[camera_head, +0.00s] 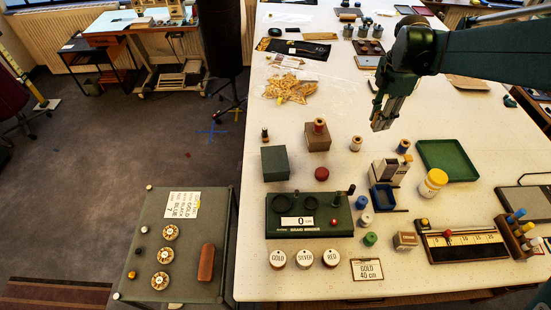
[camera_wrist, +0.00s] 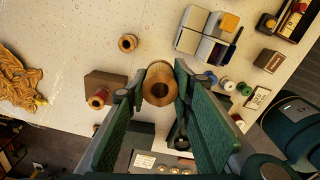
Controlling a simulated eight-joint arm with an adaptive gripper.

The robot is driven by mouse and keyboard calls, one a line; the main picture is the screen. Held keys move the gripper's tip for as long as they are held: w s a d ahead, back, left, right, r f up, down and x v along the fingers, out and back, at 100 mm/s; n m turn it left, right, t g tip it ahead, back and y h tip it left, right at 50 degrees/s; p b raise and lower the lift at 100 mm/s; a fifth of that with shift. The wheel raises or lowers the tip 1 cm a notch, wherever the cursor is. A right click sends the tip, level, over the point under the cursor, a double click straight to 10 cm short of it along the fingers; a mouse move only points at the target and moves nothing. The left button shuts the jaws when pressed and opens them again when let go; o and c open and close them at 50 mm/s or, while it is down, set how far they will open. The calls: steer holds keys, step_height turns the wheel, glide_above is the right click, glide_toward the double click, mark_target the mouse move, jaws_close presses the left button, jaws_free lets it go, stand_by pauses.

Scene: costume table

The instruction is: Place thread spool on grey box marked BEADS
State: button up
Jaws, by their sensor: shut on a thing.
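My gripper (camera_head: 381,122) is raised above the white table, right of and above the boxes in the head view. In the wrist view my gripper (camera_wrist: 160,92) is shut on a wooden-coloured thread spool (camera_wrist: 160,80), its end with the hole facing the camera. The spool cannot be made out in the head view. A grey-brown box (camera_head: 318,142) bears a red-topped spool; it also shows in the wrist view (camera_wrist: 101,81). A dark grey-green box (camera_head: 275,165) stands left of and nearer than it. I can read no BEADS marking on either box.
A loose tan spool (camera_head: 356,144) stands right of the grey-brown box. A braid winder (camera_head: 308,222), a grey and blue dispenser (camera_head: 388,172), a green tray (camera_head: 446,160) and a yellow-lidded jar (camera_head: 433,183) stand nearby.

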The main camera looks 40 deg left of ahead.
steer(key=s+a+n, duration=0.4)
steer(key=s+a, duration=0.8)
steer(key=a, duration=0.1)
steer(key=n, duration=0.4)
glide_above(274, 159)
step_height(274, 159, down, 4)
steer(key=shift+f, duration=0.5)
steer(key=shift+f, duration=0.1)
steer(key=shift+f, duration=3.05)
steer(key=shift+w, duration=0.1)
steer(key=shift+f+p, duration=0.35)
steer(key=shift+f, duration=1.5)
steer(key=shift+f, duration=0.2)
